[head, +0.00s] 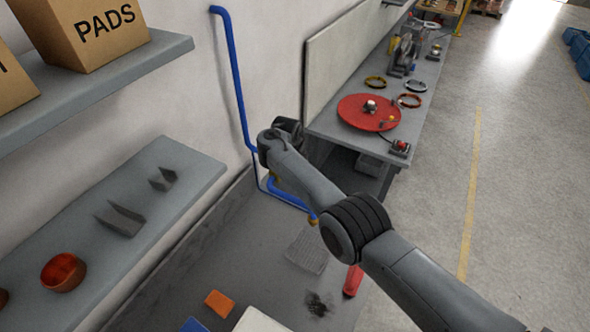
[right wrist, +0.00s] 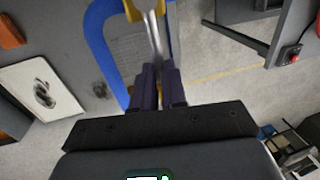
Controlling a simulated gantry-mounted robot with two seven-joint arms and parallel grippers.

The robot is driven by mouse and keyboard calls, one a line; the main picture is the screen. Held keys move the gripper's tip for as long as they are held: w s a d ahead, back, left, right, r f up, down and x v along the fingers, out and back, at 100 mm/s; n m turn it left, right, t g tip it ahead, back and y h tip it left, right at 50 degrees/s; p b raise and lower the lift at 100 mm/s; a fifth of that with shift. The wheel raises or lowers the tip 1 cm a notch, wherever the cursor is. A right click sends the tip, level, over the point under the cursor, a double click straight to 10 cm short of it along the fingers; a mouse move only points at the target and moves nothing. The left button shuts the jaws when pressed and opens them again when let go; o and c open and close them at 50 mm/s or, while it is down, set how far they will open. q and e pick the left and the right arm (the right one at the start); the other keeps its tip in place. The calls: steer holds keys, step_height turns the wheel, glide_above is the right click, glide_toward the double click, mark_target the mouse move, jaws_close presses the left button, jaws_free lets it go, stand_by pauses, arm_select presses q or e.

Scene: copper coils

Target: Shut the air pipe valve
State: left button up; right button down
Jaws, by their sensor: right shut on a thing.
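The blue air pipe (head: 235,85) runs down the wall in the head view and bends toward the bench beside my arm. A small brass-yellow fitting (head: 274,178) shows on it, partly behind my arm. In the right wrist view the blue pipe (right wrist: 101,40) loops at the left, and yellow valve parts (right wrist: 131,10) are at the top. A silvery valve lever (right wrist: 155,40) reaches down between the fingertips of my right gripper (right wrist: 158,74), which is shut on it. My arm hides the right gripper and most of the valve in the head view. My left gripper is not in view.
A shelf (head: 150,195) with metal brackets and a copper bowl (head: 63,272) is at left. Below my arm lie a grey mesh (head: 307,250), an orange block (head: 219,303) and a red object (head: 352,281). A bench with a red disc (head: 355,120) stands beyond. The floor at right is open.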

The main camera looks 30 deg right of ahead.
steer(key=shift+a, duration=0.1)
stand_by(0.4)
steer(key=c, duration=1.2)
jaws_free()
steer(key=shift+o, duration=0.2)
step_height(320, 180, up, 11)
steer(key=s+a, duration=0.1)
steer(key=a, duration=0.1)
steer(key=shift+f, duration=0.2)
